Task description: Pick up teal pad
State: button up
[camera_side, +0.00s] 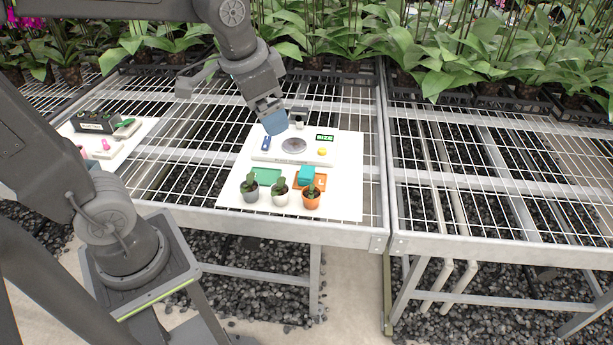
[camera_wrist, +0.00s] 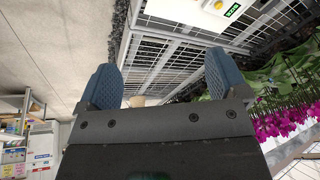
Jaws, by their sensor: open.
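The teal pad (camera_side: 306,174) looks like a small teal block. It sits on the orange tray (camera_side: 318,182) on the white board, behind the small potted plants. My gripper (camera_side: 275,122) is above the back left part of the board, apart from the pad. In the wrist view my gripper (camera_wrist: 162,75) shows two blue fingers spread wide with nothing between them. The teal pad does not show in the wrist view.
A green tray (camera_side: 267,176) lies left of the orange one. A grey pot (camera_side: 250,193), a white pot (camera_side: 281,199) and an orange pot (camera_side: 311,202) stand along the front. A scale with a round plate (camera_side: 293,146) is behind. Orchids line the back.

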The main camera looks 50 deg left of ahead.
jog(key=w+a+f+m+g, duration=0.2)
jog(key=w+a+f, duration=0.1)
jog(key=w, duration=0.6)
jog(key=m+g+y, duration=0.2)
jog(key=m+g, duration=0.2)
jog(key=m, duration=0.2)
send_over(307, 171)
jog(key=w+d, duration=0.3)
jog(key=d, duration=0.1)
notch_tip(307, 171, down, 19)
jog(key=x, duration=0.8)
jog(key=shift+f, duration=0.2)
jog(key=shift+a+x, duration=0.15)
jog(key=shift+x, duration=1.25)
jog(key=shift+a+x, duration=0.15)
jog(key=shift+x, duration=1.25)
jog(key=shift+s+r, duration=0.1)
jog(key=shift+s, duration=0.05)
jog(key=c, duration=1)
